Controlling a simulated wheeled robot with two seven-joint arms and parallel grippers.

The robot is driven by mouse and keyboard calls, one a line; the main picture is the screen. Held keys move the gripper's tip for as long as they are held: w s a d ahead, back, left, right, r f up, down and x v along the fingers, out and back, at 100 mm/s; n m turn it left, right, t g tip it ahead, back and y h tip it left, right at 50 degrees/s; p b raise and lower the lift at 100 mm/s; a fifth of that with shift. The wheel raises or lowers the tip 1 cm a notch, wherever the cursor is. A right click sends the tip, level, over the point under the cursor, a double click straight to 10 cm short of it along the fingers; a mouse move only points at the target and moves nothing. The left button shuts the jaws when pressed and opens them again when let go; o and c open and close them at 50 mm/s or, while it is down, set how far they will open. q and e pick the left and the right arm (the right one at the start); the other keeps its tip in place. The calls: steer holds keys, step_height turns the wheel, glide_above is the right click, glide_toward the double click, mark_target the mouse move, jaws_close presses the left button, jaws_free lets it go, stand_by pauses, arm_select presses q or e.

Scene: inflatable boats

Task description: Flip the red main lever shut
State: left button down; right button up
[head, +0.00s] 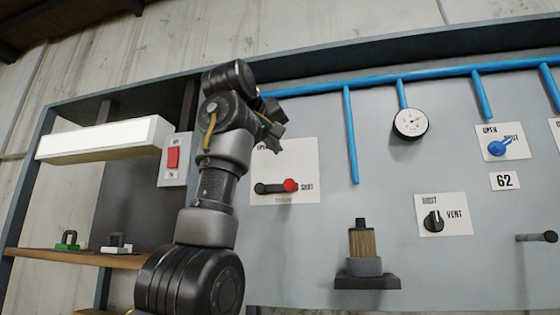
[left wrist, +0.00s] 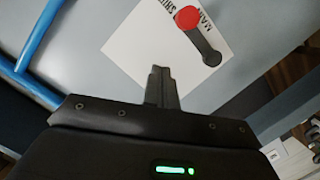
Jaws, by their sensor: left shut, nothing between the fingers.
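The main lever (head: 275,187) is a dark bar with a red knob (head: 290,185) on a white plate (head: 300,155). In the head view the bar lies level, with its knob at the right beside the word SHUT. My left gripper (head: 274,127) is shut and empty, above the lever near the plate's top edge. It hides part of the OPEN label. In the left wrist view the closed fingertips (left wrist: 162,82) overlap the plate's edge, apart from the red knob (left wrist: 189,17) and dark bar (left wrist: 207,48). My right gripper is not in view.
Blue pipes (head: 351,135) and a round gauge (head: 410,123) are right of the lever. A wood-handled tool (head: 362,243) stands below right. A red switch (head: 173,157) and a white lamp (head: 100,138) are at left. The panel between plate and gauge has a pipe across it.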

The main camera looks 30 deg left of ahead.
arm_select(q)
steer(key=shift+d+b+v, duration=0.2)
steer(key=shift+b+v, duration=0.2)
steer(key=shift+v, duration=1.05)
steer(key=shift+d+b+v, duration=0.15)
steer(key=shift+b+v, duration=0.2)
steer(key=shift+v, duration=1.15)
steer(key=shift+w+d+r, duration=0.1)
